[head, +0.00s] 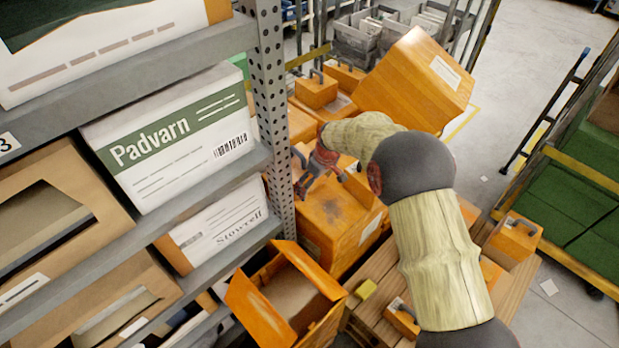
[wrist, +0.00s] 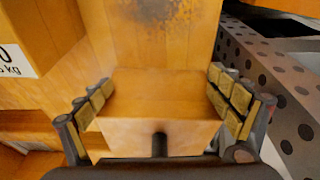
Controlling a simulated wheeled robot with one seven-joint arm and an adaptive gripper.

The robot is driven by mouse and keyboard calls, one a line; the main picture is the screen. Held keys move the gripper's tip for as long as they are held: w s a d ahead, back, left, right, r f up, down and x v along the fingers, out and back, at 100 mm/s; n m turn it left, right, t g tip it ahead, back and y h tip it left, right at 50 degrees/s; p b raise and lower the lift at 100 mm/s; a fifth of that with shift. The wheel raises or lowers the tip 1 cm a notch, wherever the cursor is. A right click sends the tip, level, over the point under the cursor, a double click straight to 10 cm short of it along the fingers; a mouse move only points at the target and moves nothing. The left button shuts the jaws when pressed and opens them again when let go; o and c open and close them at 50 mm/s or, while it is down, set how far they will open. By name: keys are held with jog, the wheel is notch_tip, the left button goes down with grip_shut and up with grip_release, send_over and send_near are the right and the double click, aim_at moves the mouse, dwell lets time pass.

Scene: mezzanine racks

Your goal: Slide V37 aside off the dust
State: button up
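A small orange box (wrist: 155,95) lies between the pads of my gripper (wrist: 160,98) in the wrist view. The pads press along both its sides with no visible gap; a dark upright piece, perhaps its handle, shows at its near side. No V37 marking is legible. A dark dusty patch (wrist: 165,8) lies beyond the box on a larger orange surface. In the head view the patch (head: 332,211) shows bare on top of a large orange box (head: 345,235), just below my gripper (head: 322,178). The gripped box is mostly hidden there.
A perforated rack post (head: 270,90) stands close left of my gripper. Shelves hold a white Padvarn box (head: 175,135). A tilted orange box (head: 415,80) stands behind my arm. An open orange carton (head: 290,295) is in front, and a green-loaded cart (head: 570,205) stands right.

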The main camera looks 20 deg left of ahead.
jog(key=shift+s+d, duration=0.35)
jog(key=shift+d, duration=0.3)
jog(key=shift+s+d, duration=0.35)
jog(key=shift+d, duration=0.25)
jog(key=w+a+p+v, duration=0.1)
jog(key=p+v, duration=0.5)
jog(key=v, duration=0.6)
jog(key=shift+w+a+r, duration=0.25)
jog(key=shift+a+r, duration=0.5)
